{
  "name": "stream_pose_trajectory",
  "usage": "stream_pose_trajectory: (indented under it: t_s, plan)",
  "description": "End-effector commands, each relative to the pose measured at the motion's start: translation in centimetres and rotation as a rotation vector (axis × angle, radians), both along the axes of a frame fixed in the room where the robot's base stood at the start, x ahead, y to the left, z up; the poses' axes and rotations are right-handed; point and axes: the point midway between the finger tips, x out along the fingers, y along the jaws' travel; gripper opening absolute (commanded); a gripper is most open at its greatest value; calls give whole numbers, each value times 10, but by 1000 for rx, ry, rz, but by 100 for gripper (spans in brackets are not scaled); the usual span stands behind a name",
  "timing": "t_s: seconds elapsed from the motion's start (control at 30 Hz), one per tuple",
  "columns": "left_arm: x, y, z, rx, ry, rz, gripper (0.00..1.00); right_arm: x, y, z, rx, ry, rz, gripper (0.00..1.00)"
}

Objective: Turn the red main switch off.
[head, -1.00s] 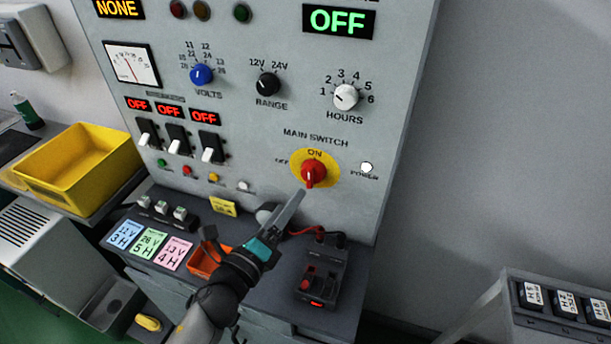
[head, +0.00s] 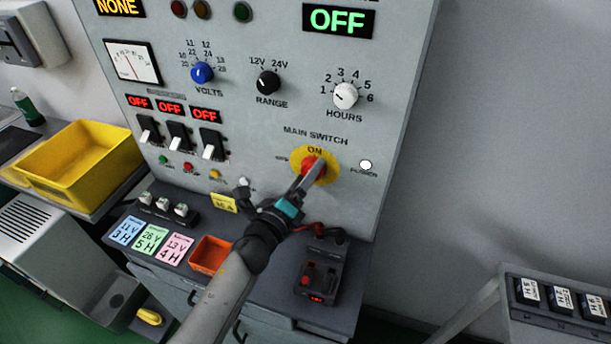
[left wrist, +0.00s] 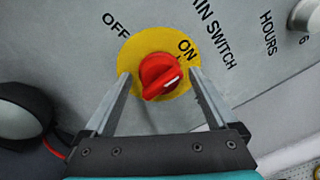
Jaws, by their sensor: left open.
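The red main switch (left wrist: 160,76) is a rotary knob on a round yellow plate (left wrist: 127,58) marked OFF and ON. In the left wrist view its white mark sits at the lower right of the knob. In the head view the switch (head: 308,163) is partly hidden by my left gripper (head: 311,180). In the left wrist view my left gripper (left wrist: 152,88) is open, with one finger on each side of the knob and gaps between fingers and knob. My right gripper is not in view.
The grey panel (head: 240,125) carries the volts knob (head: 202,73), range knob (head: 268,83) and hours knob (head: 345,95). Below are an orange tray (head: 210,255) and a dark tester box (head: 322,270). A yellow bin (head: 80,160) stands at left. The wall at right is clear.

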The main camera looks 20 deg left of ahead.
Motion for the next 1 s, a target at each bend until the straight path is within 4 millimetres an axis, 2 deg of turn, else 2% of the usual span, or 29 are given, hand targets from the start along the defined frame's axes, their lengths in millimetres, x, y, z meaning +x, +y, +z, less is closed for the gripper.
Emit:
stream_pose_trajectory:
  t_s: [0.07, 0.73, 1.0]
  plan:
    - [0, 0, 0, 0, 0, 0, 88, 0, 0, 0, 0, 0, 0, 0]
    - [-1, 1, -2, 1, 5, 3, 13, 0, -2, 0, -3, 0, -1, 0]
    - [-1, 2, -4, -24, 7, 4, 13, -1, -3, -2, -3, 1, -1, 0]
